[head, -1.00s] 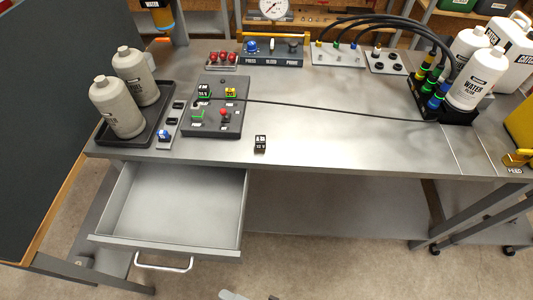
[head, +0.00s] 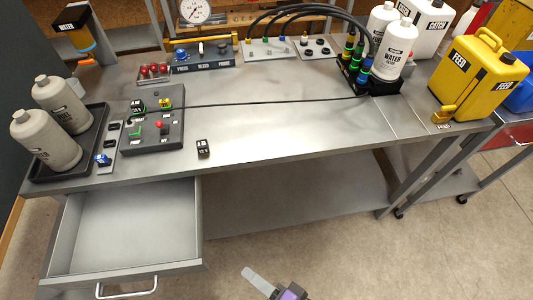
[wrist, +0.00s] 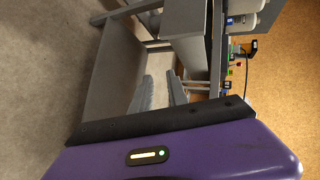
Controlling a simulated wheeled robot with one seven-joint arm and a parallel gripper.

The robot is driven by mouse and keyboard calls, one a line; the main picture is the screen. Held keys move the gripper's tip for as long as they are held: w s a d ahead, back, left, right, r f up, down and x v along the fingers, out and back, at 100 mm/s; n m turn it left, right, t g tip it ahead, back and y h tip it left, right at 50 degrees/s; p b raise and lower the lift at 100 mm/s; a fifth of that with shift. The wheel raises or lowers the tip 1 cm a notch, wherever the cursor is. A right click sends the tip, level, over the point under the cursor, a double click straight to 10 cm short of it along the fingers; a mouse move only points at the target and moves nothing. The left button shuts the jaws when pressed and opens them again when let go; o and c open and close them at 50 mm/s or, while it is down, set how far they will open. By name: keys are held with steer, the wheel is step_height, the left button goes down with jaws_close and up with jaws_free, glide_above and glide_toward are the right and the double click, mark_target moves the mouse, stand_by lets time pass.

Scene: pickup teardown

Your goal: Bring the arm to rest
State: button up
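My gripper (wrist: 162,84) shows in the wrist view with two grey fingers, a narrow gap between them and nothing held. In the head view, a grey finger and part of the purple hand (head: 290,291) show at the bottom edge, over the floor in front of the workbench (head: 270,145). The rest of the arm is out of view. The gripper is apart from the bench and the open drawer (head: 130,225).
The drawer juts out at the bench's left front. A black tray (head: 92,150) with grey bottles, a control panel (head: 170,138), a small black block (head: 203,148) and a yellow FEED can (head: 475,75) stand on top.

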steer(key=d+r+n+t+h, duration=0.1)
steer(key=d+r+t+h, duration=0.25)
steer(key=d, duration=0.45)
steer(key=d+r+n+t+h, duration=0.2)
steer(key=d+r+h, duration=0.15)
steer(key=d, duration=0.45)
steer(key=s+d+r+n+t+h, duration=0.1)
steer(key=s+d+r+n+h, duration=0.2)
steer(key=s+d+r, duration=0.4)
steer(key=s+r, duration=0.3)
steer(key=shift+s+t+h, duration=0.35)
steer(key=shift+s+h, duration=0.05)
